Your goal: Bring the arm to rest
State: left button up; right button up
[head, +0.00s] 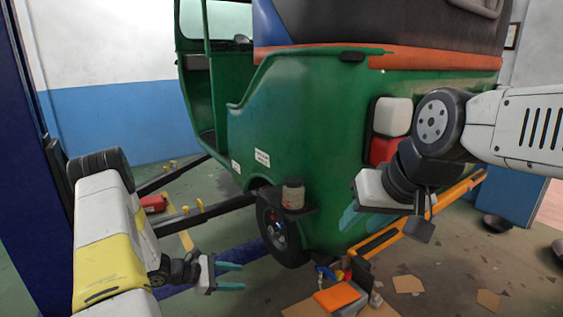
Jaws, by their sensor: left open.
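My left arm (105,235) comes in from the lower left. Its gripper (241,277) is open and empty, with two teal fingers pointing right, apart from the rickshaw. My right arm (530,125) comes in from the right across the rickshaw's rear. Its gripper (349,217) shows teal fingers close in front of the green body near the bumper; the gap between them is not clear, and I cannot tell whether they touch anything. The green rickshaw (310,120) stands in the middle, with its rear wheel (278,230) visible.
A dark blue lift post (25,160) stands at left, with dark lift arms (205,211) reaching toward the rickshaw. An orange bumper bar (455,195) runs along the rear. A jar (293,193) sits on a small shelf by the wheel. Orange items (337,297) and cardboard scraps (408,284) lie on the floor.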

pick_arm(q)
jog(key=s+d+r+m+g+y, duration=0.1)
jog(key=s+d+r+m, duration=0.2)
jog(key=r, duration=0.5)
jog(key=s+r+m+g+y, duration=0.1)
jog(key=s+r+m, duration=0.2)
jog(key=r+m, duration=0.35)
jog(key=s+d+r+m+g+y, duration=0.1)
jog(key=s+d+r+m+g, duration=0.1)
jog(key=r, duration=0.8)
jog(key=s+a+r+m+t+y, duration=0.2)
jog(key=s+r+m+y, duration=0.1)
jog(key=s+r, duration=0.4)
jog(key=s+a+r+m+t+y, duration=0.2)
jog(key=s+r+m+t+y, duration=0.1)
jog(key=s+r+m, duration=0.2)
jog(key=s+r, duration=0.2)
jog(key=s, duration=0.2)
jog(key=shift+s+r+m+y, duration=0.15)
jog(key=shift+r+m+y, duration=0.05)
jog(key=shift+m+y, duration=0.15)
